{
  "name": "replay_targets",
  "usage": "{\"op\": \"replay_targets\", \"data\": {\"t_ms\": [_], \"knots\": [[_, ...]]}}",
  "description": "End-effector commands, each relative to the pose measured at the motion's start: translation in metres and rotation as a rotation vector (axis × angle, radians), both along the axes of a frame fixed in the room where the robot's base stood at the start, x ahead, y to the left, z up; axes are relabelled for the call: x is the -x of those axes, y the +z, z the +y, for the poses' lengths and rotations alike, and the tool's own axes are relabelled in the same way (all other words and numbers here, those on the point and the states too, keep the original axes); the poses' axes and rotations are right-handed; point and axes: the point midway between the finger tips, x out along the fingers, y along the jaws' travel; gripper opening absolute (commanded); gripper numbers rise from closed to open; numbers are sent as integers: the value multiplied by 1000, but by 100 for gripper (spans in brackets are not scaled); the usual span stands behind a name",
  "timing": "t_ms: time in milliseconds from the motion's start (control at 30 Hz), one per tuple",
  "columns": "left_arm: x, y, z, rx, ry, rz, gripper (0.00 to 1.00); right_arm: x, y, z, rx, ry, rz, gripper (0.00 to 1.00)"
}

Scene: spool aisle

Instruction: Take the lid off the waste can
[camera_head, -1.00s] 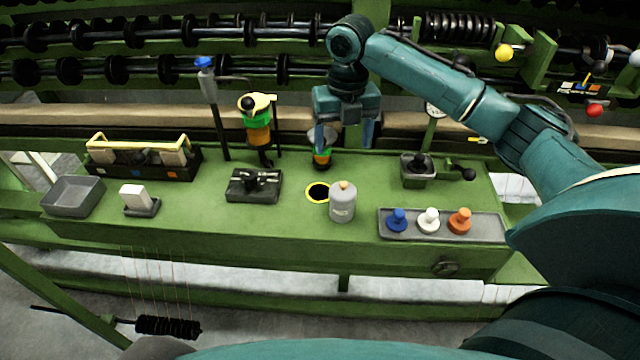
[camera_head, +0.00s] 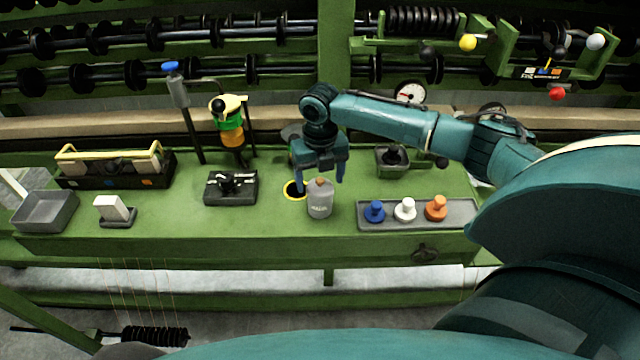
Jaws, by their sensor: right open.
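The waste can (camera_head: 320,203) is a small grey canister standing upright on the green bench. Its lid (camera_head: 319,188) is on top, with a small orange-brown knob. My right gripper (camera_head: 320,182) points down with its two fingers apart, one to each side of the lid and knob. Whether the fingers touch the lid cannot be told. My left gripper is not in view.
A yellow-ringed hole (camera_head: 294,191) lies just left of the can. A grey tray (camera_head: 458,214) with blue, white and orange knobs is at right. A black fixture (camera_head: 231,187) stands at left. Spool rails run behind the bench.

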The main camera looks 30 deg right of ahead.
Motion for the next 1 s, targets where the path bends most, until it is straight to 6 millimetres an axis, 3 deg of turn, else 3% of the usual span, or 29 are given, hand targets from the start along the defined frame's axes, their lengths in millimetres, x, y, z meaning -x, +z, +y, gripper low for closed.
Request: {"op": "replay_targets", "data": {"t_ms": [267, 900, 1000], "knots": [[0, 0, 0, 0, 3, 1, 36, 0, -5, 0, 1, 0, 0, 74], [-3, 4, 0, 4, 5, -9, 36, 1, -5, 0, 1, 0, 1, 22], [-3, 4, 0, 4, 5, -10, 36, 1, -6, 0, 1, 0, 2, 19]]}}
